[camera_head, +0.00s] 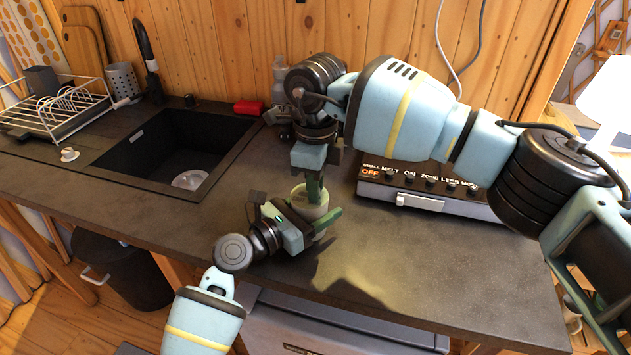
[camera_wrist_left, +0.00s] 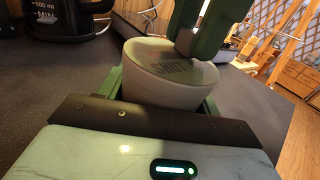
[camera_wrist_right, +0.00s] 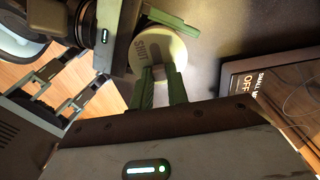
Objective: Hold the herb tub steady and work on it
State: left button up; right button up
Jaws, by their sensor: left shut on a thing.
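The herb tub (camera_head: 309,207) is a pale, round, light-green tub on the dark counter. Its top, with dark lettering, also shows in the left wrist view (camera_wrist_left: 153,82) and the right wrist view (camera_wrist_right: 158,47). My left gripper (camera_head: 316,222) is shut around the tub's sides from the front left, with one green finger along each side. My right gripper (camera_head: 311,188) reaches down from above to the tub's top. Its two green fingers (camera_wrist_right: 162,85) stand close together there. Whether they grip something between them is hidden.
A black sink (camera_head: 170,150) and a dish rack (camera_head: 55,105) are at the left. A red sponge (camera_head: 248,107) lies behind the sink. An appliance with labelled knobs (camera_head: 425,188) stands at the right, behind my right arm. The counter's front right is clear.

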grip_shut()
jog(key=shift+w+a, duration=0.25)
jog(key=shift+a, duration=0.45)
jog(key=shift+w+a, duration=0.2)
jog(key=shift+a, duration=0.5)
jog(key=o, duration=0.6)
grip_release()
jog(key=shift+d, duration=0.1)
jog(key=shift+r, duration=0.15)
